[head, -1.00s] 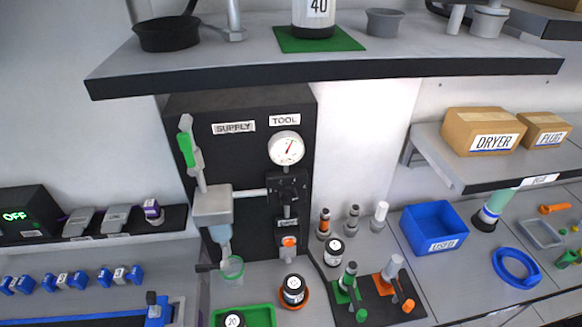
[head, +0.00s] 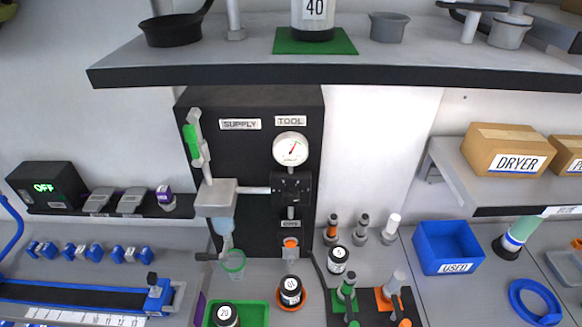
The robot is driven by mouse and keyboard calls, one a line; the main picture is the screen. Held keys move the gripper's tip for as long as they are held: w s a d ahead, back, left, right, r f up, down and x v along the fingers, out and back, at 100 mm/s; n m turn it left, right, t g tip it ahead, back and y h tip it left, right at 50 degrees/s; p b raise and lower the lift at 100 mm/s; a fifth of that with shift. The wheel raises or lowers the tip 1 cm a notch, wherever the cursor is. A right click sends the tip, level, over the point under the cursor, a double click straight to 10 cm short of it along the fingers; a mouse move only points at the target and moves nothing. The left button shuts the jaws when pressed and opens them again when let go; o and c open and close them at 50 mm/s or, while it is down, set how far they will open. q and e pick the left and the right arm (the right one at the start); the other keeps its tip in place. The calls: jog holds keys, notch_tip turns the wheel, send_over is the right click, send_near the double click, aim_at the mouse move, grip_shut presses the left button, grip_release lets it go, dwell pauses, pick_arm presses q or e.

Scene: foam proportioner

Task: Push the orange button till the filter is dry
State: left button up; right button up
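A black panel (head: 255,160) with SUPPLY and TOOL labels stands against the wall under the shelf. It carries a round gauge (head: 290,149), a black valve block (head: 291,188) and a green-handled lever (head: 192,141). A small orange part (head: 290,243) shows low on the panel, under a small label too blurred to read surely; it may be the orange button. A grey block with a clear bluish cup (head: 223,226) hangs at the panel's left; I cannot tell whether this is the filter or whether it is dry. Neither of my grippers is in view.
A shelf (head: 330,68) overhangs the panel. Black-lidded jars (head: 290,290), a green tray (head: 257,313), a blue USED bin (head: 447,247) and small upright tools (head: 361,228) stand on the bench. A DRYER box (head: 507,150) is on the right shelf. A box (head: 48,185) reads OFF.

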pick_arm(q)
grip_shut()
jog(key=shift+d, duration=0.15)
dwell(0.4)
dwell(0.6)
